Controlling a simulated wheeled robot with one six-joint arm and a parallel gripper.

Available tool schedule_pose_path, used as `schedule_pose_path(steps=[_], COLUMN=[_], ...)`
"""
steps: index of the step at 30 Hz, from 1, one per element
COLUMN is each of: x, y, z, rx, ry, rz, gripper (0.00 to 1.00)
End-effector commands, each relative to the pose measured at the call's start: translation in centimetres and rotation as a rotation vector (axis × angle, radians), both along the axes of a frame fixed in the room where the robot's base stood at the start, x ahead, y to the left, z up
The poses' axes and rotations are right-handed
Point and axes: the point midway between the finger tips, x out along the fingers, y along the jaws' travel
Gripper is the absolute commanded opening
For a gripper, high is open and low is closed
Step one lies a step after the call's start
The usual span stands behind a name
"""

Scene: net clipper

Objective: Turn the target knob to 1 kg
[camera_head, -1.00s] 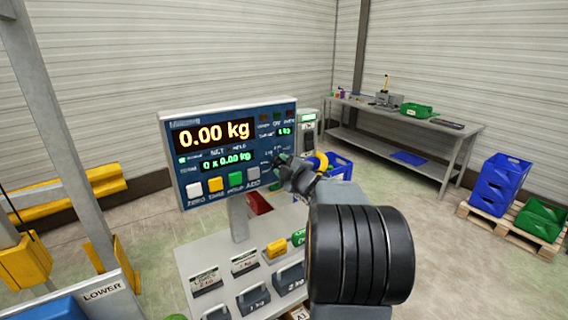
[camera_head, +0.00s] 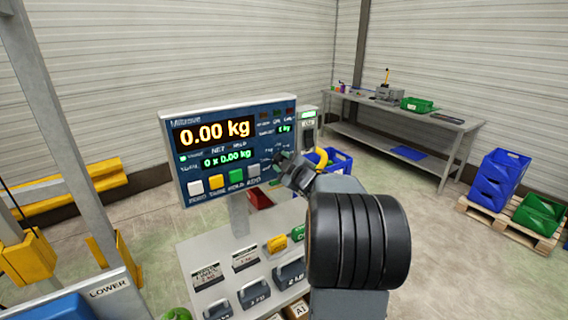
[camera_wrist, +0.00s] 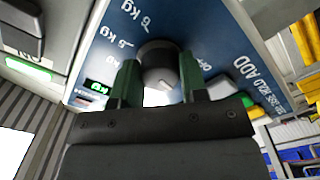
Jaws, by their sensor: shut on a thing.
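The weighing display panel (camera_head: 233,152) is blue, with a large orange reading of 0.00 kg. The target knob (camera_wrist: 158,62) is a dark round dial on the panel, seen in the wrist view with kg labels around it. My gripper (camera_wrist: 160,82) is shut on the knob, with one green-faced finger on each side. In the head view my gripper (camera_head: 282,163) reaches the panel's lower right part and hides most of the knob. The small green target reading (camera_head: 284,129) is too small to read surely.
Push buttons (camera_head: 216,182) sit in a row left of my gripper. Several weights (camera_head: 255,292) lie on the grey platform below the panel. A grey post (camera_head: 75,130) stands left. A workbench (camera_head: 400,115) and stacked blue crates (camera_head: 498,180) are at the back right.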

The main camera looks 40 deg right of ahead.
Motion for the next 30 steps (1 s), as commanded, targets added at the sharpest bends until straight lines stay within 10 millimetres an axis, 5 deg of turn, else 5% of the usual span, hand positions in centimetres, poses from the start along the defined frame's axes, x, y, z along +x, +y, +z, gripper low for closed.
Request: schedule_pose_path(steps=[2,3,10,20,30], x=[0.1,0.1,0.1,-0.5,-6.5], y=[0.0,0.0,0.1,0.0,0.3], z=[0.5,0.6,0.4,0.2,0.1], rx=[-0.005,-0.005,-0.003,-0.003,-0.005], ry=[-0.011,-0.011,-0.008,-0.004,-0.006], rz=[0.002,0.002,0.002,-0.001,-0.004], gripper=[0.16,0.42,0.64,0.65,0.65])
